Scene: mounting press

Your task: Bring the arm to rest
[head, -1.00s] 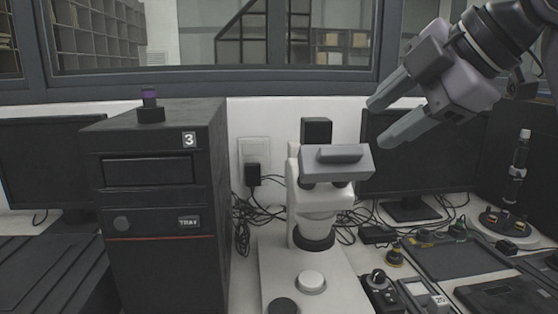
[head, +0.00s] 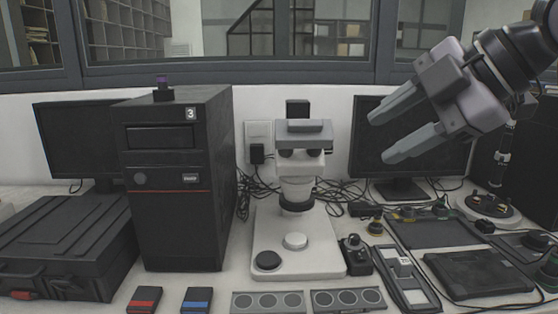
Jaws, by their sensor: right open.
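My right gripper (head: 385,137) is in the upper right of the head view, its two grey fingers spread apart with nothing between them. It points left and slightly down, raised in front of the right monitor (head: 362,165) in the picture. Its arm comes in from the upper right corner. My left gripper is out of the view.
A white microscope (head: 297,205) stands mid-table. A black tower (head: 176,220) marked 3 stands left of it, with a black case (head: 60,245) beside it. Trays with round discs (head: 268,301) lie at the front. Black pads and small devices (head: 400,280) crowd the right.

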